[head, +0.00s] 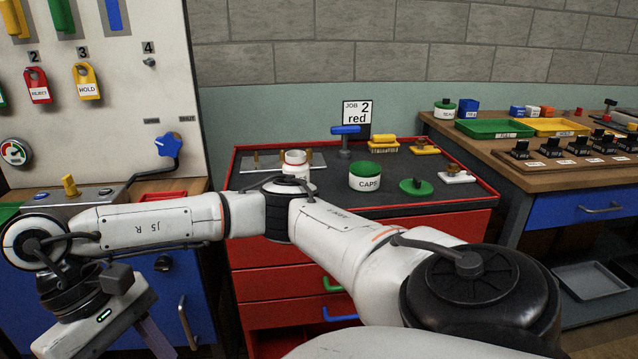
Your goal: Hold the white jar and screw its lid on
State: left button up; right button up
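A white jar labelled CAPS (364,183) stands upright on the dark top of the red cabinet, with a green top. A round green lid with a knob (416,187) lies beside it on the right, apart from it. A second white jar with a reddish band (296,158) stands further left, its lower part hidden behind my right arm. My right arm comes in from the right and crosses in front of the cabinet. My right gripper (155,342) hangs at the lower left, away from the jars, its fingertips mostly out of frame. My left gripper is out of view.
A blue-handled stand (345,138), a yellow block (383,143) and a small white piece (455,174) share the cabinet top (400,210). A sign reads "JOB 2 red" (357,112). A pegboard (110,90) stands left; a bench with trays (495,128) stands right.

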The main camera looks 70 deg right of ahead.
aim_at(296, 162)
jog(key=z, duration=2.05)
jog(key=i, duration=0.15)
